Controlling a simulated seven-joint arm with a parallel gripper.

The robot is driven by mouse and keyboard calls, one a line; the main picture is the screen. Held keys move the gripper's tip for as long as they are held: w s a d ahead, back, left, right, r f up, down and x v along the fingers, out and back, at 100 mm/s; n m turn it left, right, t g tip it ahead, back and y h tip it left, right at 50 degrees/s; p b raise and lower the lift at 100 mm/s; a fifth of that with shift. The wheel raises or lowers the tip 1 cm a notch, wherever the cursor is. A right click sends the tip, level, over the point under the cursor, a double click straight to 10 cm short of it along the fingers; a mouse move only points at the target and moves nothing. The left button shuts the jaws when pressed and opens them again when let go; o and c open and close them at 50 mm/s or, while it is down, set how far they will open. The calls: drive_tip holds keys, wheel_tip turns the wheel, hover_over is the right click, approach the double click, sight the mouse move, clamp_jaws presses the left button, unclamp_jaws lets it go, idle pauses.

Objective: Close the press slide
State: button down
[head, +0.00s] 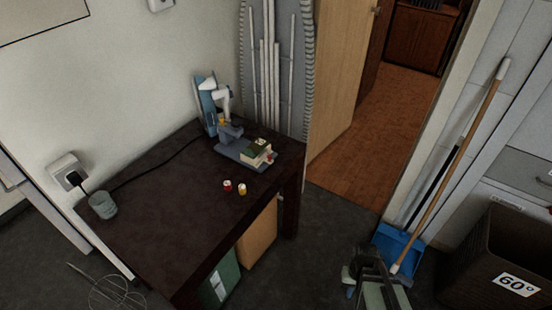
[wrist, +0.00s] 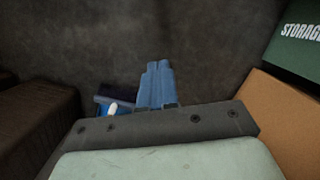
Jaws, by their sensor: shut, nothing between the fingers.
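A small press-like machine (head: 209,104) in blue and white stands at the far end of the dark table. In front of it is a grey base (head: 232,153) bearing a green and cream block (head: 257,151) with a small red part at its right end. Which part is the slide, and how far out it is, I cannot tell at this size. My gripper (wrist: 156,70) has blue fingers pressed together and empty, over the bare floor. In the head view it is at the bottom right, off the table and well apart from the press.
A blue dustpan (head: 385,240) and a dark basket (head: 500,250) are at the right.

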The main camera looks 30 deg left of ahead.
drive_tip(key=w+a+r+t+y, duration=0.2)
drive_tip(key=w+a+r, duration=0.3)
drive_tip(key=a+r, duration=0.6)
drive_tip(key=w+a+r+t+y, duration=0.2)
drive_tip(key=w+a+r, duration=0.2)
drive_tip(key=a+r, duration=0.65)
drive_tip(key=w+a+r+t+y, duration=0.2)
drive_tip(key=w+a+r, duration=0.3)
drive_tip(key=a+r, duration=0.6)
drive_tip(key=m, duration=0.4)
approach(273, 160)
wheel_tip(273, 160, down, 5)
drive_tip(key=w+d, duration=0.1)
drive_tip(key=d, duration=0.1)
drive_tip(key=shift+w+a+r+t+y, duration=0.1)
drive_tip(key=shift+a+t+y, duration=0.1)
drive_tip(key=shift+a, duration=0.25)
drive_tip(key=shift+w+a+r+t+y, duration=0.1)
drive_tip(key=shift+a+r+t+y, duration=0.1)
drive_tip(key=shift+a, duration=0.25)
drive_tip(key=shift+s+a, duration=0.1)
drive_tip(key=shift+a, duration=0.7)
drive_tip(key=shift+a, duration=0.1)
